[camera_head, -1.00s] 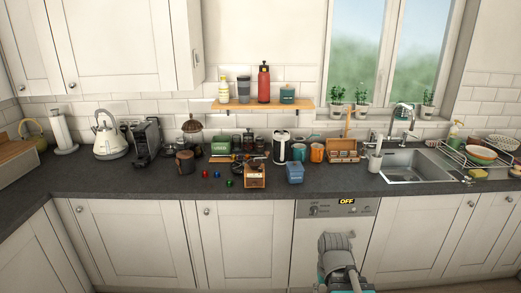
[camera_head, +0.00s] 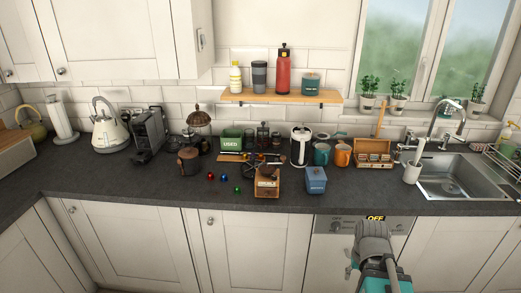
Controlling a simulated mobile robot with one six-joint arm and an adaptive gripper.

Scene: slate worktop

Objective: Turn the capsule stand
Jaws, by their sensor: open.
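A dark, thin-framed stand (camera_head: 252,161) is on the slate worktop, behind and partly hidden by a wooden box-shaped grinder (camera_head: 267,188). It may be the capsule stand, but it is too small and crowded to be sure. Three small shiny capsules, red (camera_head: 210,176), blue (camera_head: 222,178) and green (camera_head: 237,189), lie loose on the worktop to its left. My arm shows at the bottom right, in front of the dishwasher and below the worktop's front edge. I cannot make out my gripper's fingers in this view.
A dark pot (camera_head: 188,160), a green USED bin (camera_head: 231,139), a blue container (camera_head: 316,180), a white-and-black jug (camera_head: 300,147), mugs (camera_head: 342,155) and a wooden box (camera_head: 374,153) crowd the worktop. A shelf (camera_head: 282,97) hangs above. The worktop's front strip (camera_head: 150,192) is clear.

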